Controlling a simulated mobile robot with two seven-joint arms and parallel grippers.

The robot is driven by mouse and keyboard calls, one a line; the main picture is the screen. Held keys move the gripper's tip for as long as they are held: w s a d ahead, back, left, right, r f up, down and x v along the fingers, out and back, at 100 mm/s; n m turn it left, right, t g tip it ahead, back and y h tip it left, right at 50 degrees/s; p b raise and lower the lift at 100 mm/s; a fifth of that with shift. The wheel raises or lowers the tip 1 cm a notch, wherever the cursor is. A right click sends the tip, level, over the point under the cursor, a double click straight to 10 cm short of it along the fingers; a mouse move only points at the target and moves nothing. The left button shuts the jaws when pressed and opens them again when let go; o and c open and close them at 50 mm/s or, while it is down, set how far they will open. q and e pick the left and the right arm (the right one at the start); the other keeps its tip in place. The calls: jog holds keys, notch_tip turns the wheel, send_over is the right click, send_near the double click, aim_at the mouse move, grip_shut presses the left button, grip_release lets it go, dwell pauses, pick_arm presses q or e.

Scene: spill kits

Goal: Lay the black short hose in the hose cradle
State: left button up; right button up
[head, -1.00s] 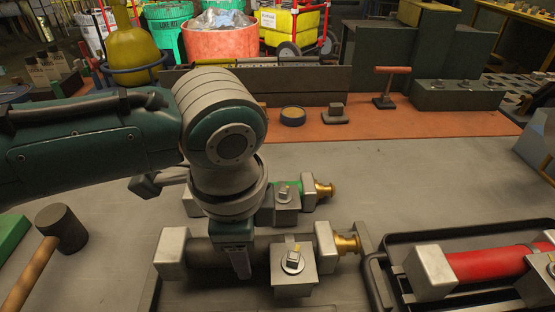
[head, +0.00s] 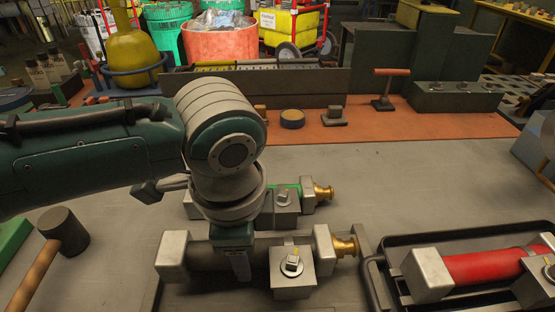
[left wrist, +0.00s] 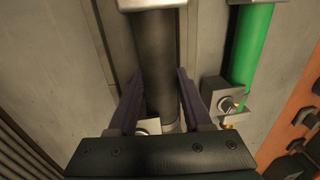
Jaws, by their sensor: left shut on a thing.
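The black short hose (head: 205,257) lies left to right in the head view, with a pale metal block (head: 172,252) at its left end. Another block and a brass fitting (head: 344,247) are at its right end. My left gripper (head: 240,266) points down from above and is shut on the hose. In the left wrist view, its two fingers (left wrist: 160,75) straddle the black hose (left wrist: 155,45). I cannot tell the hose cradle apart from the blocks and the low frame around them, nor whether the hose is fully seated. My right gripper is out of view.
A green hose (left wrist: 252,45) with similar blocks lies just behind. A red hose (head: 480,266) lies in a black tray (head: 385,290) at the right. A mallet (head: 62,230) is at the left. Bare grey bench (head: 400,180) is clear toward the back right.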

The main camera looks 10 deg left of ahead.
pick_arm(q)
jog(key=shift+f+b, duration=0.7)
jog(key=shift+f, duration=0.25)
dwell(0.6)
jog(key=o, duration=1.3)
notch_tip(320, 180, up, 7)
jog(key=p, duration=0.8)
